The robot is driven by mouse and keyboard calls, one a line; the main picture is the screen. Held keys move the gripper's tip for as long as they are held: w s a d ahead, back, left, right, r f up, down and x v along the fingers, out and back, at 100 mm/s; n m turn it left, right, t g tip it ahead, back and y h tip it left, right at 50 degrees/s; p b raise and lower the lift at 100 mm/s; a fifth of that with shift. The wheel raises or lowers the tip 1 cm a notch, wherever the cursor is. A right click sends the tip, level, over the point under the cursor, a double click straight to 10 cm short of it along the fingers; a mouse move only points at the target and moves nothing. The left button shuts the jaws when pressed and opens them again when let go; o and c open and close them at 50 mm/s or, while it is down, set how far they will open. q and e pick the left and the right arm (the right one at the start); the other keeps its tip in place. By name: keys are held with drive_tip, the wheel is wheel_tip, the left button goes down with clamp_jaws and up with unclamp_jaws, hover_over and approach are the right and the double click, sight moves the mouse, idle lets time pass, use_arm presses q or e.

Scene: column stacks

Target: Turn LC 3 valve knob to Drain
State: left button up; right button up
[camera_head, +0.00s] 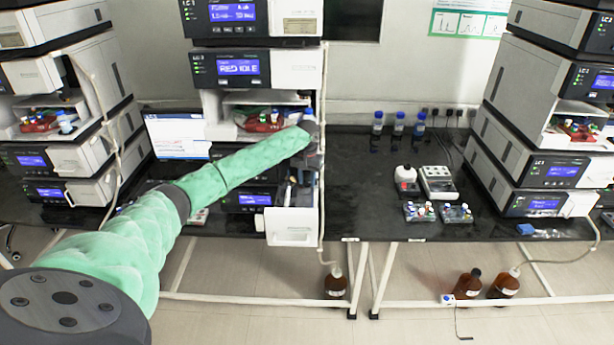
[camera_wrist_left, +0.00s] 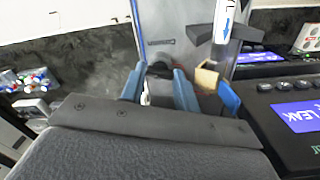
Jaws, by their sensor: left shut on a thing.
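My left arm reaches in from the left to the middle instrument stack (camera_head: 290,68). My left gripper (camera_head: 303,178) is at the right front of its lower modules, above a protruding white drawer-like front (camera_head: 290,226). In the left wrist view, the two blue fingers of the gripper (camera_wrist_left: 160,76) sit on either side of a dark knob-like part (camera_wrist_left: 182,64) on a grey panel (camera_wrist_left: 170,25). The gripper is shut on this part, which is mostly hidden. A white label with a blue arrow (camera_wrist_left: 228,20) is close by. The knob's pointed setting cannot be read. My right gripper is not in view.
Similar stacks stand at left (camera_head: 75,75) and right (camera_head: 540,85). Blue-capped bottles (camera_head: 398,124) and vial trays (camera_head: 420,211) are on the black bench (camera_head: 350,165). Brown bottles (camera_head: 503,284) stand on the floor.

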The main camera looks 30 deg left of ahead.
use_arm(q)
drive_tip(key=n, duration=0.3)
drive_tip(key=shift+p, duration=0.3)
drive_tip(key=n, duration=0.3)
drive_tip(key=shift+d+n, duration=0.1)
drive_tip(key=shift+n, duration=0.2)
drive_tip(key=n, duration=0.6)
drive_tip(key=shift+n, duration=0.3)
drive_tip(key=o, duration=1)
